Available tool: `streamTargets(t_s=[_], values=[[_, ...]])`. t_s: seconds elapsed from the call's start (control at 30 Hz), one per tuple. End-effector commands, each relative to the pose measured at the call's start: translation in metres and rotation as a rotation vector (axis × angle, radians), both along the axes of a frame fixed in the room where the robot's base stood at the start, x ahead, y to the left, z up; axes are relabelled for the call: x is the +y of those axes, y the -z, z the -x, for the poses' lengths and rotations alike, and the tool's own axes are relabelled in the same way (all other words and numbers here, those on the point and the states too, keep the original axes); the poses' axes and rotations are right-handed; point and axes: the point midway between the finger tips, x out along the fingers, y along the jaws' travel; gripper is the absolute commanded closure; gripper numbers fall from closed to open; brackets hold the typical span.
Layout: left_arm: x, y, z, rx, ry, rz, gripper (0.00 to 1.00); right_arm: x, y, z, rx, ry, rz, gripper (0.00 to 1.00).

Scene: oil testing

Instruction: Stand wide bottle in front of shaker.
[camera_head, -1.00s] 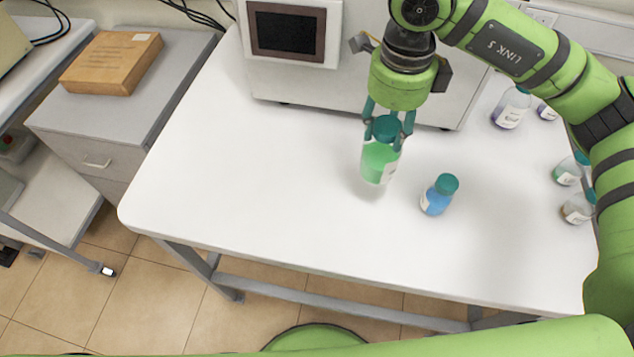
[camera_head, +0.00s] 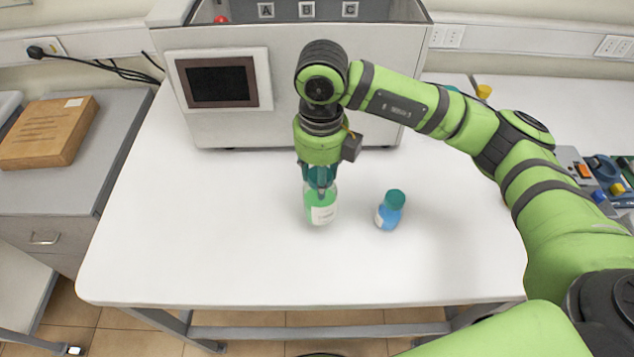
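The wide bottle (camera_head: 321,214), clear with green liquid, a white label and a teal cap, is upright in front of the shaker. My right gripper (camera_head: 320,182) comes down from above with its fingers shut around the cap. I cannot tell whether the bottle's base touches the table. The shaker, a large grey machine (camera_head: 290,60), stands at the back of the table with a dark screen on its front and slots marked A, B and C on top. My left gripper is not in view.
A small blue bottle (camera_head: 390,210) with a teal cap stands on the white table (camera_head: 200,260), right of the green bottle. The table is clear to the left. My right arm covers the table's right side.

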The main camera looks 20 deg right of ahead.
Motion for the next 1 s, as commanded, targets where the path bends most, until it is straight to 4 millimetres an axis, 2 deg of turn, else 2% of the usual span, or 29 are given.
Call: streamTargets(t_s=[0.23, 0.63, 0.67, 0.7, 0.73, 1.0], values=[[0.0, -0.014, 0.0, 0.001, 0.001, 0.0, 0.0, 0.0, 0.03, 0.001, 0.002, -0.001, 0.001, 1.0], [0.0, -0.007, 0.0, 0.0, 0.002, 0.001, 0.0, 0.0, 0.037, 0.0, 0.0, -0.002, 0.0, 1.0], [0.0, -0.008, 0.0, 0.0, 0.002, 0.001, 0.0, 0.0, 0.037, 0.001, 0.002, -0.001, 0.002, 0.54], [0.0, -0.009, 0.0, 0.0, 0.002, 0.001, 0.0, 0.0, 0.036, 0.001, 0.002, -0.001, 0.002, 0.38], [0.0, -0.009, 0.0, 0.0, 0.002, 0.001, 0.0, 0.0, 0.036, 0.001, 0.002, -0.001, 0.002, 0.34], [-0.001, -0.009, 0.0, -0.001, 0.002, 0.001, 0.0, 0.0, 0.036, 0.001, 0.003, -0.001, 0.002, 0.34]])
